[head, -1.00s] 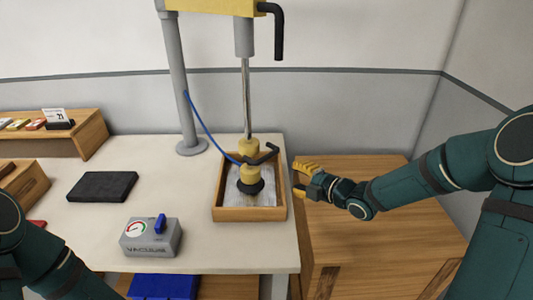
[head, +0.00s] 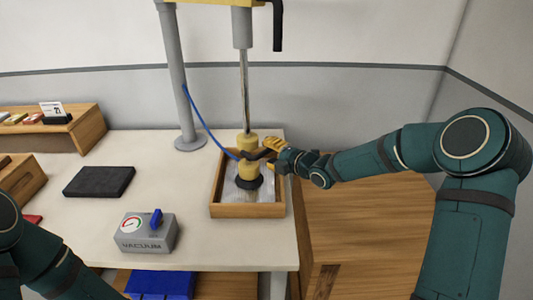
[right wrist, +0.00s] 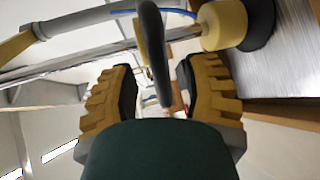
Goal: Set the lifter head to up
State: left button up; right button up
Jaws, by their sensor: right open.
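The lifter head (head: 248,171) is a yellow cylinder with a black suction cup, low at the end of a steel rod (head: 244,90). The cup is down in the wooden tray (head: 248,211), close to the grey sheet. A dark handle (head: 254,156) sticks out from the head to the right. My right gripper (head: 270,155) is open at the handle's right end. In the right wrist view the dark handle (right wrist: 152,55) passes between the spread yellow fingers, with the yellow head (right wrist: 222,25) beyond to the right. My left gripper is out of frame.
A grey vacuum box (head: 148,232) with a gauge and blue lever stands at the table's front. A grey post (head: 178,80) stands behind, with a blue hose to the head. A dark pad (head: 99,181) lies left. A wooden cabinet (head: 350,215) stands right of the table.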

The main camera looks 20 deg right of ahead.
jog(key=shift+x, duration=1.05)
grip_shut()
